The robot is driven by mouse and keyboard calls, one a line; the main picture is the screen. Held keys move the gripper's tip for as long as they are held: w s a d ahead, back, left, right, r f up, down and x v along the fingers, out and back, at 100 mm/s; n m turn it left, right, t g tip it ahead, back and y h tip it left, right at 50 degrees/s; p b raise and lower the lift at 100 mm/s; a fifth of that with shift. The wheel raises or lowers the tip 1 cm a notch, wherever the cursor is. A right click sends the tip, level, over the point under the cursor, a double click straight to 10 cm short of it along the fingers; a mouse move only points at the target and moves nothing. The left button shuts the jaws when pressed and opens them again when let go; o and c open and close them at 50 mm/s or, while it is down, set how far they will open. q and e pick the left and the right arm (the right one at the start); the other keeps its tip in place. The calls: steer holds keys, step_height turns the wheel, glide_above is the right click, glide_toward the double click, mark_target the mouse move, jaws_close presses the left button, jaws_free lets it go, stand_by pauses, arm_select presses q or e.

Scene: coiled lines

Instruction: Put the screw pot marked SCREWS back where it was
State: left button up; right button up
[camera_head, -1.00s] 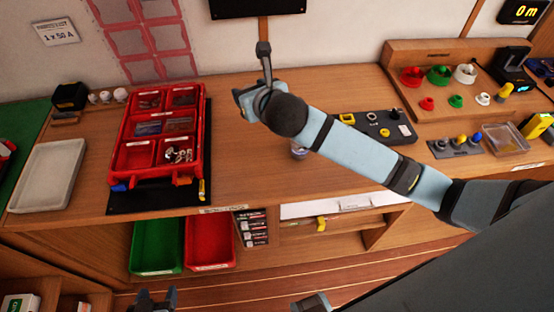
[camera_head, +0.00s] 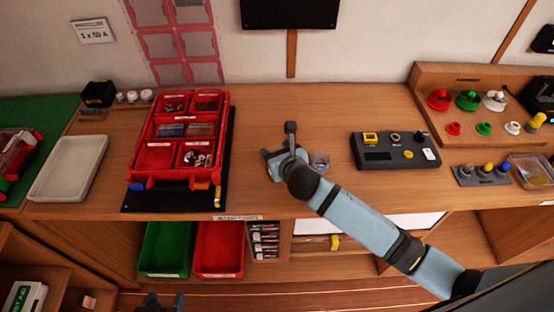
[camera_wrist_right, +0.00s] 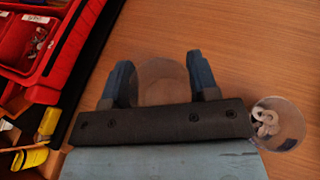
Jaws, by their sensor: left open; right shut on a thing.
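My right gripper (camera_head: 290,131) is over the bench, between the red tray and the grey control box. In the right wrist view, its two fingers (camera_wrist_right: 160,82) are shut on a clear, round, see-through pot (camera_wrist_right: 160,82). No marking can be read on it, and in the head view the gripper hides it. A second clear pot (camera_wrist_right: 277,122) with pale pieces inside stands on the bench close beside the gripper. It also shows in the head view (camera_head: 320,162). My left gripper (camera_head: 164,300) is at the bottom edge of the head view, open, mostly cut off.
The red compartment tray (camera_head: 154,133) sits on a black mat left of my right gripper. A grey control box (camera_head: 378,155) lies to the right. A pale empty tray (camera_head: 67,168) is at far left. Bare bench lies behind the gripper.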

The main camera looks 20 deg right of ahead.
step_height(320, 180, down, 3)
steer(key=shift+r, duration=0.1)
steer(key=shift+f, duration=0.3)
steer(key=shift+f, duration=0.1)
steer(key=o, duration=0.9)
steer(key=v, duration=1.2)
